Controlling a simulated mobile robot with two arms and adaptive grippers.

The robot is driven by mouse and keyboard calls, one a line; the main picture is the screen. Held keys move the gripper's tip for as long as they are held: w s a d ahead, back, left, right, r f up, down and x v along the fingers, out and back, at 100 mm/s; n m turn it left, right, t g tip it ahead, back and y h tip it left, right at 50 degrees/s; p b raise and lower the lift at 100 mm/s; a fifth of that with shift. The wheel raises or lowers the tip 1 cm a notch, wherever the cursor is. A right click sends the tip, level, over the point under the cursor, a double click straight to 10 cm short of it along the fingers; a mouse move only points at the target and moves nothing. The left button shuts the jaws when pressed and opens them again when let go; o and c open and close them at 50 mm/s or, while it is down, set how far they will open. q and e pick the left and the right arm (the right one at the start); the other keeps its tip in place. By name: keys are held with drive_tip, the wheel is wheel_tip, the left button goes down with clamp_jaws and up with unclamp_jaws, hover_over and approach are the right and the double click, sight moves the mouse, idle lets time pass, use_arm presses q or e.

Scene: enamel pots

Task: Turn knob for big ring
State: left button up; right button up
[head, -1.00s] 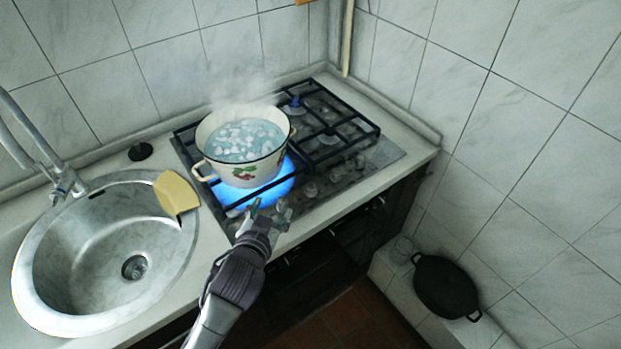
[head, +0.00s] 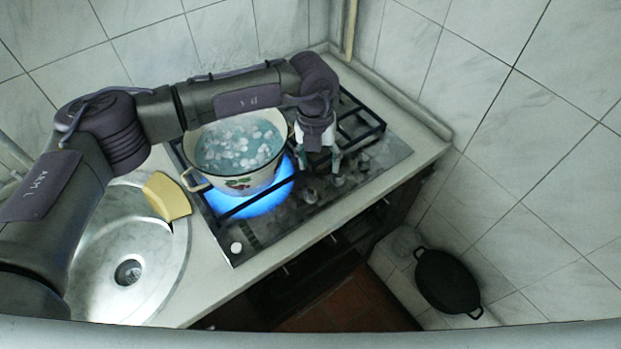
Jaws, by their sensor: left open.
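The gas hob (head: 270,215) has a row of knobs along its front edge, including one dark knob (head: 310,196) and another knob (head: 338,181) to its right. A blue flame (head: 272,200) burns on the ring under a cream enamel pot (head: 240,182). The pot holds bubbling water with pale lumps. My left gripper (head: 320,162) is open, pointing down just right of the pot, above the hob and behind the knobs. It appears apart from the knobs. My left arm crosses over the back of the pot. My right gripper does not show.
A round steel sink (head: 175,262) is at the left, with a yellow sponge or cloth (head: 167,196) on its rim. A black lidded pan (head: 447,281) stands on a tiled ledge at the lower right. Tiled walls close in behind and right.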

sight(310, 191)
use_arm(q)
drive_tip(key=f, duration=0.1)
drive_tip(key=a+f+p, duration=0.1)
drive_tip(key=f+y+p, duration=0.1)
drive_tip(key=shift+w+a+f, duration=0.2)
drive_tip(key=shift+w+a, duration=0.05)
drive_tip(key=shift+a, duration=0.15)
wheel_tip(310, 191, down, 8)
drive_tip(key=shift+w+f+p, duration=0.1)
drive_tip(key=shift+p, duration=0.8)
drive_tip(key=shift+f, duration=0.7)
